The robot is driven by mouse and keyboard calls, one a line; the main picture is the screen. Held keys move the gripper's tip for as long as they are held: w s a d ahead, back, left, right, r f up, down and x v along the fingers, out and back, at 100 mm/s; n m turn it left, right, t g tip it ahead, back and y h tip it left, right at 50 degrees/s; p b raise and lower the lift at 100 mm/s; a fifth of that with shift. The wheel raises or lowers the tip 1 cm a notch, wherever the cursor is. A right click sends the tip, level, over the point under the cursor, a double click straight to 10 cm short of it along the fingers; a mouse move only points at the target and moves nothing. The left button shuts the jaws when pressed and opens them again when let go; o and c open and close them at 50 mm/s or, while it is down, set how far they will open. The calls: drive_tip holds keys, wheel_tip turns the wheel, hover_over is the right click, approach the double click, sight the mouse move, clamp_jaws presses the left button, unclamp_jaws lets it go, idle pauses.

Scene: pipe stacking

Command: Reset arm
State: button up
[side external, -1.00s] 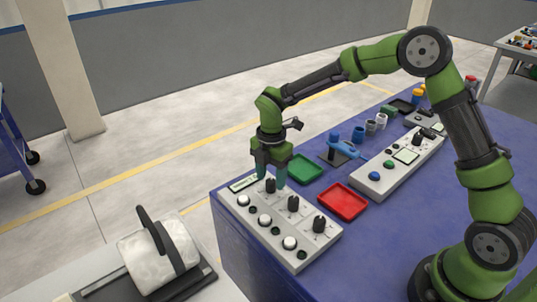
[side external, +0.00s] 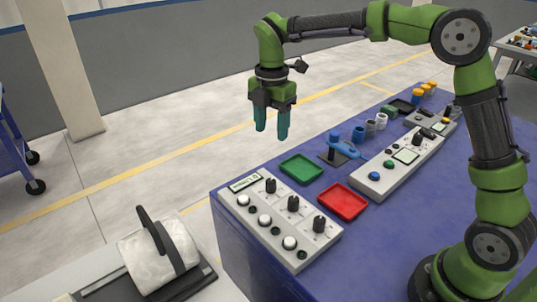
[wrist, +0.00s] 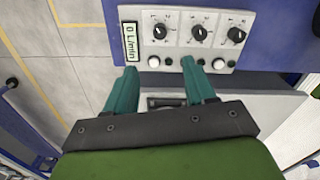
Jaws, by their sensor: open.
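The fingers point down and are clear of the control panel (side external: 268,224) below, a light grey box with black knobs, white buttons and a small display. In the wrist view my gripper (wrist: 160,78) is open, and the panel (wrist: 180,52) lies beyond the fingertips. Its display reads "0 L/min".
A green tray (side external: 301,169) and a red tray (side external: 343,202) lie behind the panel. A blue-handled tool on a stand (side external: 340,148), several small cups and a second control box (side external: 398,164) stand farther back. The table's right part (side external: 400,235) is bare.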

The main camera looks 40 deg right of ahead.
drive_tip(key=s+d+r+m+t, duration=0.1)
drive_tip(key=s+m+t, duration=0.1)
drive_tip(key=s+m, duration=0.5)
drive_tip(key=s+d+r+m+t+y, duration=0.1)
drive_tip(key=s+d+m+t, duration=0.1)
drive_tip(key=s+m, duration=0.6)
drive_tip(key=s+d+r+m+t+y, duration=0.1)
drive_tip(key=s+r+m+t, duration=0.1)
drive_tip(key=s+m, duration=0.6)
drive_tip(key=shift+d+m+t, duration=0.4)
drive_tip(key=shift+m+t, duration=0.2)
drive_tip(key=shift+m, duration=0.1)
